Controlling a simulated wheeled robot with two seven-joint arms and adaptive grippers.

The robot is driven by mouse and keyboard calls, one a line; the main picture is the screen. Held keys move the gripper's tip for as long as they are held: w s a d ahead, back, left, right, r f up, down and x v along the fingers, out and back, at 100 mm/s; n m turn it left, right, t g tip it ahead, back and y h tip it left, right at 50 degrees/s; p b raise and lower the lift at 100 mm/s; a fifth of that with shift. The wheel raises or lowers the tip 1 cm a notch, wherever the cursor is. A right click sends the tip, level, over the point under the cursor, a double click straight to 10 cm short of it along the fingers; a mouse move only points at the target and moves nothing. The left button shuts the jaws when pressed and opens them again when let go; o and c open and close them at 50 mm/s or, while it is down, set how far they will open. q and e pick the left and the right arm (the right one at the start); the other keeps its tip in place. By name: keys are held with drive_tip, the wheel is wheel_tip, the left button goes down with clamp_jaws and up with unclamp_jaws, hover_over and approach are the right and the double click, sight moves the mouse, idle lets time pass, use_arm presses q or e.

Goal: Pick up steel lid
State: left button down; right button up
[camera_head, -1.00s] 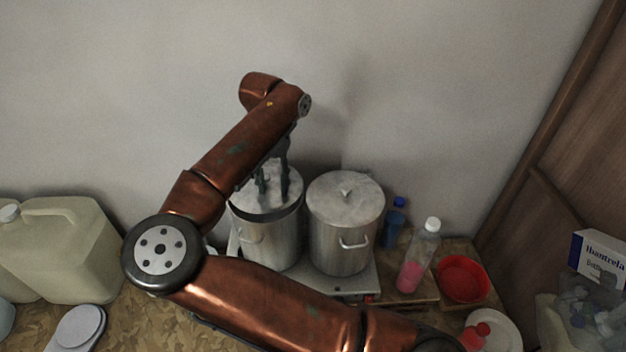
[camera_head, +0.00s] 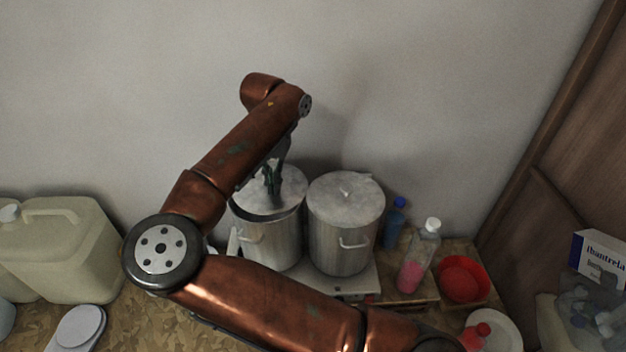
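A round grey steel lid (camera_head: 289,194) is on top of the left steel pot (camera_head: 270,245), with a dark gap showing at the left of the rim. My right gripper (camera_head: 272,190) reaches down over the middle of this lid. Its dark fingers are close together at the lid's centre, where they hide the knob and seem shut on it. A second steel lid (camera_head: 346,196) with a small knob lies on the right steel pot (camera_head: 340,245). My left gripper is not in view.
Both pots stand on a light metal plate (camera_head: 352,288). To the right are a blue bottle (camera_head: 393,226), a clear bottle with pink contents (camera_head: 417,258) and a red bowl (camera_head: 463,279). A cream jerrycan (camera_head: 70,255) stands left. A wall is close behind.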

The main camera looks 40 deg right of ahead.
drive_tip(key=o, duration=2)
